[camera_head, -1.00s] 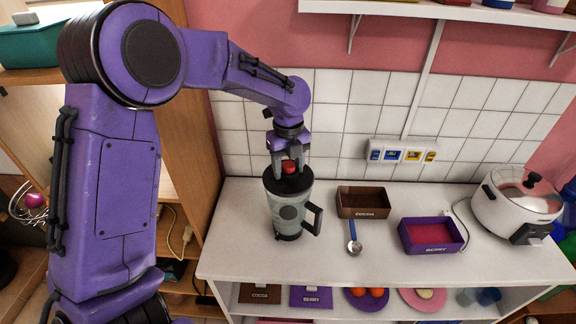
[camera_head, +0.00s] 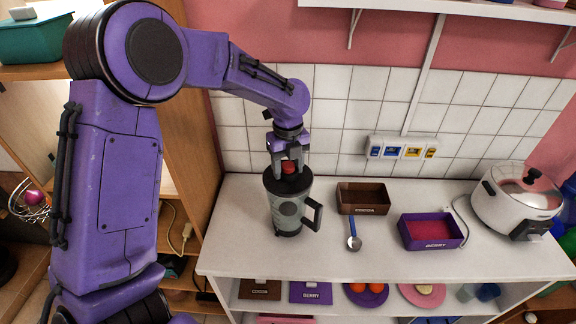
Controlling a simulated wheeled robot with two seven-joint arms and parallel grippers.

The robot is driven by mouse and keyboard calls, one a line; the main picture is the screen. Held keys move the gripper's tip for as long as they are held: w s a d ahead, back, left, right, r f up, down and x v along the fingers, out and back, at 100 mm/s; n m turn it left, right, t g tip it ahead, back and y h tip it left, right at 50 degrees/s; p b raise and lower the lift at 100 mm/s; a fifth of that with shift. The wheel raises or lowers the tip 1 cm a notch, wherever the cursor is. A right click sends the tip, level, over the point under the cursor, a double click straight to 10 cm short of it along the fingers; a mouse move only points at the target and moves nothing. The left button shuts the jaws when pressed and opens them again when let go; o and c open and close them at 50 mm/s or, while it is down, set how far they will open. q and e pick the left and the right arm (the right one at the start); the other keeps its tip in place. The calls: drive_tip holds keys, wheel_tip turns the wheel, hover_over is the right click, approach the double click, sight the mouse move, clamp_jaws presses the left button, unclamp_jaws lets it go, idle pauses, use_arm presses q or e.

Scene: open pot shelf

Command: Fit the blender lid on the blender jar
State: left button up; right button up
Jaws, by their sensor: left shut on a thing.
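The blender jar (camera_head: 287,217) is grey-green with a dark handle on its right side. It stands upright at the left end of the white counter. The dark blender lid (camera_head: 288,183) with a red knob (camera_head: 289,167) is at the jar's top opening; I cannot tell whether it is fully seated. My left gripper (camera_head: 289,168) comes down from above and is shut on the lid's red knob. My right gripper is not in view.
On the counter (camera_head: 300,256) stand a brown cocoa box (camera_head: 362,210), a blue-handled spoon (camera_head: 354,242), a purple berry box (camera_head: 431,243) and a white cooker (camera_head: 500,205). A tiled wall (camera_head: 335,110) rises behind. The counter's front edge is clear.

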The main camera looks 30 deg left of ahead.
use_arm(q)
drive_tip(key=shift+f, duration=0.55)
drive_tip(key=o, duration=1.4)
drive_tip(key=shift+o, duration=0.2)
drive_tip(key=shift+r, duration=0.1)
drive_tip(key=shift+r, duration=3.95)
